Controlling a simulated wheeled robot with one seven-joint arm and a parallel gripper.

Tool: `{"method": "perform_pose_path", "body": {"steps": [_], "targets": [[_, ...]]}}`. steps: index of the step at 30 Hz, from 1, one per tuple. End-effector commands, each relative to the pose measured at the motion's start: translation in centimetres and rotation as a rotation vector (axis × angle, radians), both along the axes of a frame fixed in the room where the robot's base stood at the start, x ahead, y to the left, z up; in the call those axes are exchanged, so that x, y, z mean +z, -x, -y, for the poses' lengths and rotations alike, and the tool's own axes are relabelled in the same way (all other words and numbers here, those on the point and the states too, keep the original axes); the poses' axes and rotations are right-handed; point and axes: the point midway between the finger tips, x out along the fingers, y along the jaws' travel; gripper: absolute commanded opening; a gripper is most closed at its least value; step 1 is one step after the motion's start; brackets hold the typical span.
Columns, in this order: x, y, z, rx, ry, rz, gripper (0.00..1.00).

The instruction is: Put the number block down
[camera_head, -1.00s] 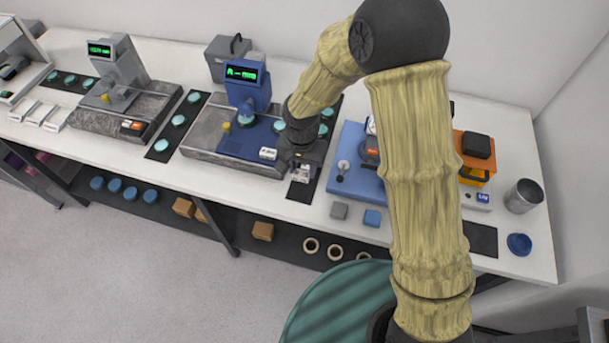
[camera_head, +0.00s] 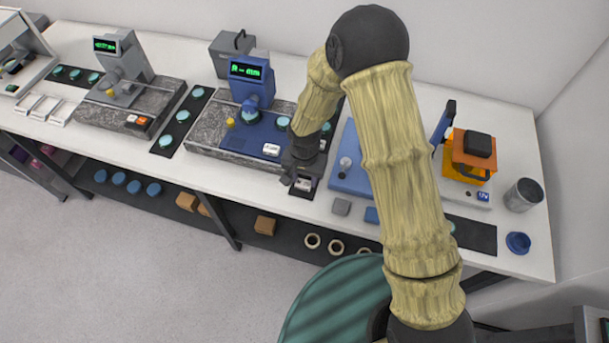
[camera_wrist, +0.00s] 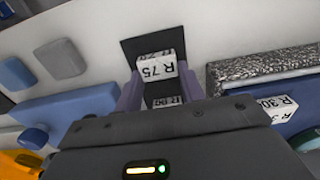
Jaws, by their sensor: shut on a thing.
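The number block (camera_wrist: 161,69), white with black "R 75" lettering, sits between the two fingers of my gripper (camera_wrist: 162,88) in the wrist view. My gripper is shut on it. More white lettered faces show just behind and below it, partly hidden. The block is over a dark mat (camera_wrist: 132,46) on the white bench; I cannot tell whether it touches the mat. In the head view my gripper (camera_head: 304,174) is low at the bench's front edge, with the white block (camera_head: 303,184) at its tip.
Another block marked "R 30" (camera_wrist: 271,108) lies on the blue plate of the nearby instrument (camera_head: 250,132). A grey block (camera_head: 341,207) and a blue block (camera_head: 371,215) lie right of the mat. A blue base (camera_head: 352,172) is close on the right.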

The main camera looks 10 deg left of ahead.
Motion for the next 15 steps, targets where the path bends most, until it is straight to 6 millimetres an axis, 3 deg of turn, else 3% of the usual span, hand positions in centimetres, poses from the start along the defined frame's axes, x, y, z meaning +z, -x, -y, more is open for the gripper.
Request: {"method": "perform_pose_path", "body": {"steps": [8, 9, 11, 15], "targets": [[-0.38, -0.07, 0.11, -0.003, 0.000, 0.000, 0.14], [-0.23, -0.07, 0.10, -0.003, 0.000, 0.000, 0.47], [-0.21, -0.06, 0.09, -0.002, 0.000, 0.000, 0.58], [-0.20, -0.05, 0.05, -0.001, 0.000, 0.000, 0.61]]}}
